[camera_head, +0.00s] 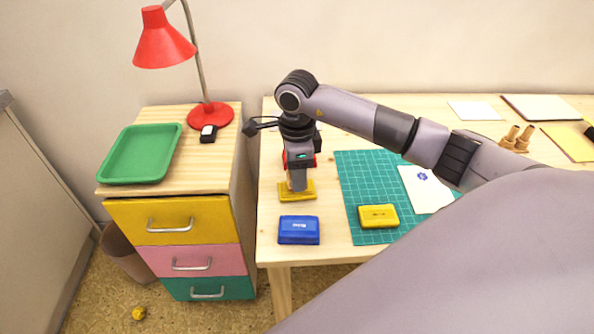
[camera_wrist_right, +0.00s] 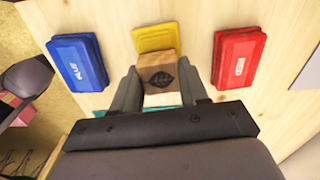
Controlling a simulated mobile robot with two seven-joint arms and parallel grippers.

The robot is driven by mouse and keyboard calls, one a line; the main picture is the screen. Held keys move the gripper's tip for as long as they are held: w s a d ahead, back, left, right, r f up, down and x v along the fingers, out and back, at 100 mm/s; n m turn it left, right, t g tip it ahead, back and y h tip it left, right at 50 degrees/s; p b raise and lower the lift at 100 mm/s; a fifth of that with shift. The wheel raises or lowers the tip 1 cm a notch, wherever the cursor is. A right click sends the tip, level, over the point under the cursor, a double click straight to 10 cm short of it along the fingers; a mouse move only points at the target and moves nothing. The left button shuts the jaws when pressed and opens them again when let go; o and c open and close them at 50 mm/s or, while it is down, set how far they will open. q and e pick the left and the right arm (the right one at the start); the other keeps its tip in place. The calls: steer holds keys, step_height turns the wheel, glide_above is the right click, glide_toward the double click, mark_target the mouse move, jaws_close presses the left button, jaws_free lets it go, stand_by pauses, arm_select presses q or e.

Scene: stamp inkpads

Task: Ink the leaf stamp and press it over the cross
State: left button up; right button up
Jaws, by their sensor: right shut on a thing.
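My right gripper (camera_head: 297,184) points down at the yellow inkpad's base (camera_head: 290,196). In the right wrist view the gripper (camera_wrist_right: 160,82) is shut on a wooden stamp (camera_wrist_right: 158,76) with a dark leaf picture. The stamp overlaps the near edge of the yellow pad (camera_wrist_right: 156,38); whether it touches cannot be told. A yellow lid-like case (camera_head: 378,216) lies on the green cutting mat (camera_head: 358,172). A white paper (camera_head: 426,194) on the mat bears a blue print (camera_head: 422,177); I cannot make out a cross. My left gripper is not in view.
A closed blue inkpad (camera_head: 299,230) lies in front of the gripper. A red inkpad (camera_wrist_right: 239,58) lies on the other side, mostly hidden in the head view. Wooden stamps (camera_head: 516,138) stand far right. A drawer unit (camera_head: 176,218) with a green tray (camera_head: 140,154) stands left.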

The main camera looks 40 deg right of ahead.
steer(key=shift+f+b, duration=0.5)
steer(key=shift+f, duration=0.15)
stand_by(1.4)
steer(key=shift+r, duration=0.15)
steer(key=shift+r+p, duration=0.45)
steer(key=shift+r, duration=0.05)
steer(key=shift+r, duration=0.1)
steer(key=shift+r+p, duration=1.9)
steer(key=shift+r, duration=0.8)
